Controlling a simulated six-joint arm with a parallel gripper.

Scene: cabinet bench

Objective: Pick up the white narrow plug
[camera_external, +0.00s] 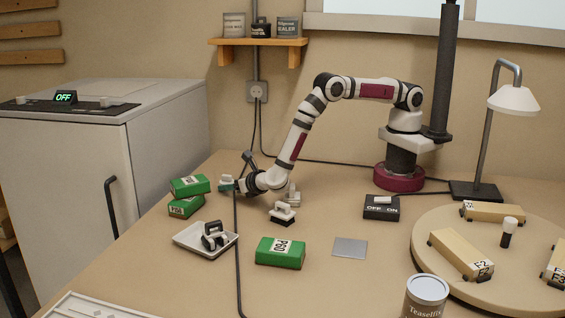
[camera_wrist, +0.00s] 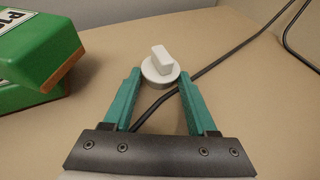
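A white plug (camera_wrist: 160,66) with a round base and a narrow raised grip stands on the bench in the wrist view. It also shows in the external view (camera_external: 226,179), small beside my fingertips. My gripper (camera_wrist: 159,82) is open, its green fingers spread apart. The plug lies at and just beyond the fingertips, in line with the gap between them. I cannot tell whether a finger touches it. In the external view my gripper (camera_external: 229,186) is low at the left part of the bench. Another white-topped piece with a dark base (camera_external: 283,213) stands to the right.
Green boxes (camera_external: 188,186) are stacked close left of my gripper, also in the wrist view (camera_wrist: 38,45). A white tray (camera_external: 190,244) with dark pieces and another green box (camera_external: 280,253) are nearer the camera. A black cable (camera_wrist: 215,62) runs behind the plug.

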